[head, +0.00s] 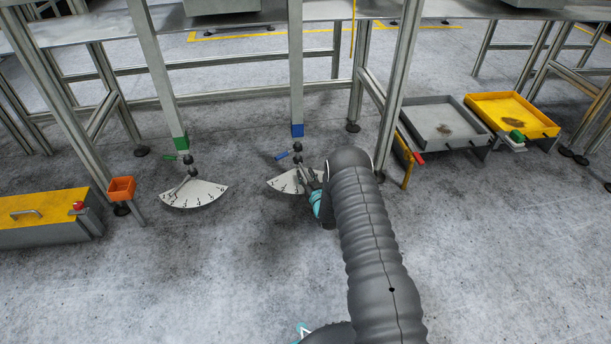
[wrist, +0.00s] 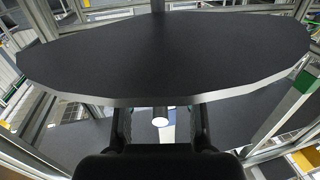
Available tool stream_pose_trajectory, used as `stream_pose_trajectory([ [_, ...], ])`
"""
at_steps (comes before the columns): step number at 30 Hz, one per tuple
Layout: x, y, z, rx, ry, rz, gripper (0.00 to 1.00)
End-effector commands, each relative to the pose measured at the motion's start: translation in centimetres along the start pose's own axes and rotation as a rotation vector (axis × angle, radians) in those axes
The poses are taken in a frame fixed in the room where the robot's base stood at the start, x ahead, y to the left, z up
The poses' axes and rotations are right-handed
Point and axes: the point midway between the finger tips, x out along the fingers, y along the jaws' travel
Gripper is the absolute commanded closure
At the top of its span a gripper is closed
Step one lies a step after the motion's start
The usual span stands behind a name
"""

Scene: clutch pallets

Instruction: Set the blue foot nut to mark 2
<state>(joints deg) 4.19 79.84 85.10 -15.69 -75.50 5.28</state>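In the head view the blue-marked leg (head: 297,130) ends in a dark foot nut (head: 298,157) with a short blue lever (head: 282,155) pointing left. A white numbered dial (head: 284,183) lies on the floor below it. My arm hides the dial's right part, and the lever's exact mark cannot be read. My gripper (head: 311,184) is low over the dial's right side, just below the nut. In the wrist view my gripper's fingers (wrist: 160,128) are apart. A pale-ended cylinder (wrist: 160,117) shows in the gap between them. A large dark disc (wrist: 165,60) fills the view beyond.
A green-marked leg (head: 180,142) with its own dial (head: 195,194) stands left. An orange bin (head: 121,188) and yellow-topped box (head: 40,218) are farther left. Grey (head: 450,135) and yellow (head: 505,105) trays stand right. The floor in front is clear.

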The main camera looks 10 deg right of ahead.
Motion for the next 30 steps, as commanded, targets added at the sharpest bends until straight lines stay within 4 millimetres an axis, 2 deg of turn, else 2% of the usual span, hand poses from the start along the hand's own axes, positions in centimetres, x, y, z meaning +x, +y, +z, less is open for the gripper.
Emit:
stream_pose_trajectory([
  [4, 0.69, -0.01, 0.01, 0.001, 0.0, 0.0, 0.63],
  [12, 0.78, -0.01, -0.01, 0.0, -0.001, 0.0, 0.63],
  [16, 0.77, -0.02, 0.0, 0.0, -0.001, 0.0, 0.95],
  [17, 0.76, -0.01, -0.01, 0.0, -0.001, 0.0, 1.0],
  [26, 0.72, -0.11, -0.01, 0.0, -0.001, 0.0, 1.0],
  [30, 0.33, -0.83, -0.04, 0.0, -0.002, 0.005, 1.0],
])
